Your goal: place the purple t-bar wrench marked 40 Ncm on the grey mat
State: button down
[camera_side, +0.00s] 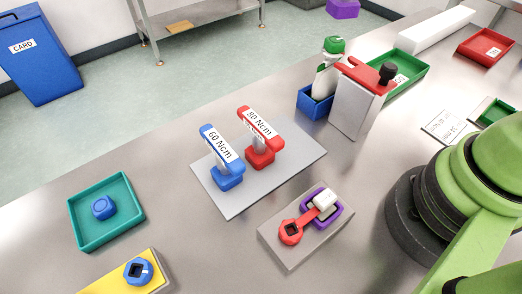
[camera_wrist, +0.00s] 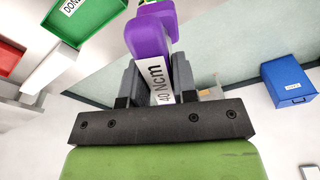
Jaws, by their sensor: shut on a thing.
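The purple t-bar wrench (camera_wrist: 150,40), with a white label reading 40 Ncm, shows in the wrist view. My gripper (camera_wrist: 156,78) is shut on it, with a dark finger on each side of the labelled part. Neither the wrench nor my gripper shows in the side view. The grey mat (camera_side: 234,204) lies on the metal table in the middle of the side view. A blue wrench marked 60 Ncm (camera_side: 217,147) stands upright on its left part. A red wrench marked 80 Ncm (camera_side: 261,126) stands upright beside it.
The mat's right end is bare. A grey block (camera_side: 287,253) with purple and red rings sits in front of it. Behind stand a blue box (camera_side: 310,104) and a red-topped grey stand (camera_side: 352,108). A teal tray (camera_side: 88,240) holds a blue cap at left.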

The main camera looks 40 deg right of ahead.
jog(key=s+a+f+n, duration=0.2)
jog(key=a+f, duration=0.3)
jog(key=a, duration=0.2)
jog(key=s+a+f+n, duration=0.2)
jog(key=a+f, duration=0.4)
jog(key=a, duration=0.1)
jog(key=shift+y, duration=0.3)
jog(key=shift+a+f, duration=0.2)
jog(key=shift+f, duration=1.5)
jog(key=shift+a+f, duration=0.15)
jog(key=shift+f, duration=1.5)
jog(key=shift+a+f, duration=0.2)
jog(key=shift+f, duration=1.5)
jog(key=c, duration=0.9)
grip_release()
jog(key=shift+f, duration=0.1)
